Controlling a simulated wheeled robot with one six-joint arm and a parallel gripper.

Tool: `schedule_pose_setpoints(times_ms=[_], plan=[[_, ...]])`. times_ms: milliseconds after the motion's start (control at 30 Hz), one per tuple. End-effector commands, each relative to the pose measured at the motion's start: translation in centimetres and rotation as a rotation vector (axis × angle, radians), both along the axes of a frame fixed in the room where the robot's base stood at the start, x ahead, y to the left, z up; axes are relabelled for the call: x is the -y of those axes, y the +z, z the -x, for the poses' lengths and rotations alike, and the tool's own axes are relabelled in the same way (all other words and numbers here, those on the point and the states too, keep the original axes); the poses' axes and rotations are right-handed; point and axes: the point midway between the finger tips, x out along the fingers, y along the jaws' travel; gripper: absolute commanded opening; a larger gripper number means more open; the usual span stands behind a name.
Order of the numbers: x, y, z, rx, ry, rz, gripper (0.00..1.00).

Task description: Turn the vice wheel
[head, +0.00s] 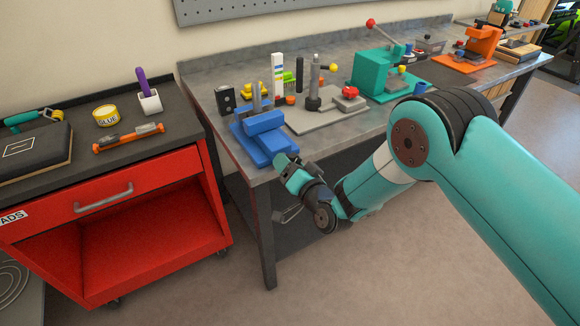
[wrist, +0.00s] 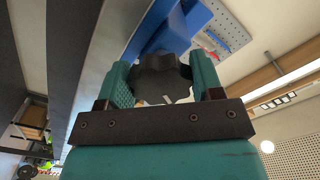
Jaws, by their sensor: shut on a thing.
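The blue vice (head: 264,135) stands at the near left corner of the grey workbench. Its dark lobed wheel shows in the wrist view (wrist: 161,74), in front of the blue vice body (wrist: 172,32). My gripper (head: 287,163) is at the front end of the vice, below the bench top's edge. In the wrist view, its two teal fingers (wrist: 162,88) stand on either side of the wheel and are shut on it. In the head view the wheel is mostly hidden by my gripper.
A grey base plate (head: 322,118) with a post lies right of the vice. A teal press (head: 376,72) stands farther right. The floor in front is clear.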

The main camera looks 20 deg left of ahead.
Motion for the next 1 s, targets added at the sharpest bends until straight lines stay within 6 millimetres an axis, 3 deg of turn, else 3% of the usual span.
schedule_pose_setpoints(times_ms=[633, 667, 733, 1000], plan=[[0.02, 0.01, 0.00, -0.036, -0.001, -0.034, 0.36], [0.02, 0.01, 0.00, -0.036, -0.001, -0.034, 0.67], [0.02, 0.01, 0.00, -0.036, -0.001, -0.034, 0.83], [0.01, 0.00, 0.01, -0.035, 0.000, -0.034, 0.86]])
